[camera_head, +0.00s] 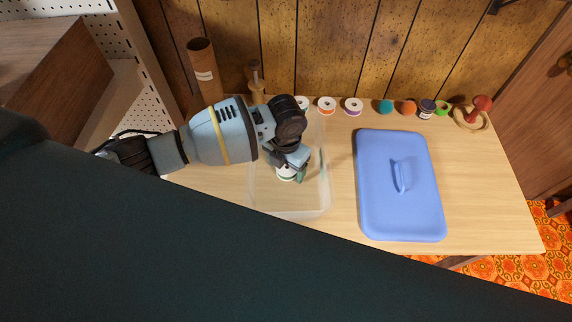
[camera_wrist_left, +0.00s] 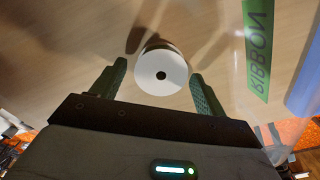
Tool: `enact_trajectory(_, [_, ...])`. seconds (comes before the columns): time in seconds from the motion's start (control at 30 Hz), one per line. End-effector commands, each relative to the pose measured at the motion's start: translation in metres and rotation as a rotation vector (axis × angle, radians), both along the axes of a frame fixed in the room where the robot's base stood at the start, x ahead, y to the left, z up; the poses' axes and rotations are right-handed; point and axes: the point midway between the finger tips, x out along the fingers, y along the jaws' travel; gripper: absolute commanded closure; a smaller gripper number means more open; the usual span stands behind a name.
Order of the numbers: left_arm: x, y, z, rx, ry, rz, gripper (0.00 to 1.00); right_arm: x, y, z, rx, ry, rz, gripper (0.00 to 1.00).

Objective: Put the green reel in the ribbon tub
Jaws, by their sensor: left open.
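The clear ribbon tub (camera_head: 262,205) stands open on the table; its green RIBBON label (camera_wrist_left: 258,45) shows in the left wrist view. My left gripper (camera_head: 290,172) is over the tub, pointing down inside its outline. In the left wrist view my left gripper (camera_wrist_left: 160,85) is open, with a white-ended reel (camera_wrist_left: 160,72) between its fingers and a gap on each side. That reel also shows in the head view (camera_head: 285,174), low in the tub and partly hidden by the gripper; a little green shows beside it, but its ribbon colour is unclear. My right gripper is not in view.
A blue lid (camera_head: 385,200) with a handle lies right of the tub. A brown tube (camera_head: 206,70) stands at the back left.

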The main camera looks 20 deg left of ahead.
Motion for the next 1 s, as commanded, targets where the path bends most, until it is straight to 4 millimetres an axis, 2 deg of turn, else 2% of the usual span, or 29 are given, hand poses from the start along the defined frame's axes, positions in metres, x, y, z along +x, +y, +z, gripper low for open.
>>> enact_trajectory(0.17, [0.001,0.000,0.014,0.000,-0.004,-0.001,0.26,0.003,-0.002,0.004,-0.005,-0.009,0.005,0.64])
enact_trajectory(0.5, [0.001,0.000,0.081,-0.002,-0.006,0.000,0.26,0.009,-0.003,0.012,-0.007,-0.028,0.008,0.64])
enact_trajectory(0.7, [0.001,0.000,0.110,-0.001,-0.003,0.000,0.26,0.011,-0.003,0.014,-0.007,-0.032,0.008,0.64])
enact_trajectory(0.8, [0.000,0.000,0.119,-0.001,-0.002,0.000,0.26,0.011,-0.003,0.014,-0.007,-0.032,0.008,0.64])
enact_trajectory(1.0, [0.000,0.000,0.124,-0.001,0.001,0.000,0.26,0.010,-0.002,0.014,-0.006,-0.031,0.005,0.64])
